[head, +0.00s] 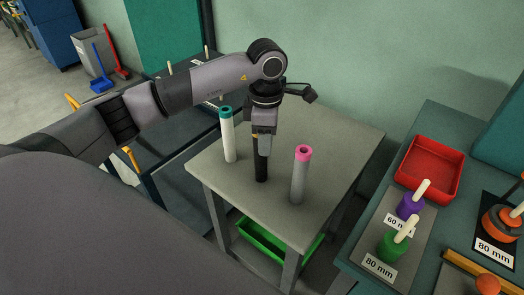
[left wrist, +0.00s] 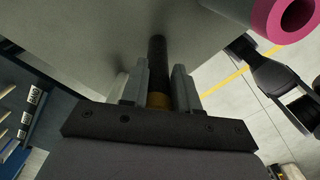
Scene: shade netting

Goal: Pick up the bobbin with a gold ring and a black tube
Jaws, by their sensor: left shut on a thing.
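The bobbin with a black tube (head: 261,171) stands upright at the small grey table (head: 225,190), between two other bobbins. I cannot tell if its foot touches the top. My left gripper (head: 264,150) comes down from above and is shut on its upper end. In the left wrist view the black tube (left wrist: 157,55) runs between the fingers of my left gripper (left wrist: 160,85), with the gold ring (left wrist: 158,100) low between them. In the head view the fingers mostly hide the ring. My right gripper is in neither view.
A white bobbin with a teal ring (head: 228,135) stands to the left, and a grey bobbin with a pink ring (head: 300,175) to the right, both close. A green crate (head: 262,240) is under the table. A bench at right holds a red tray (head: 430,168) and pegs.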

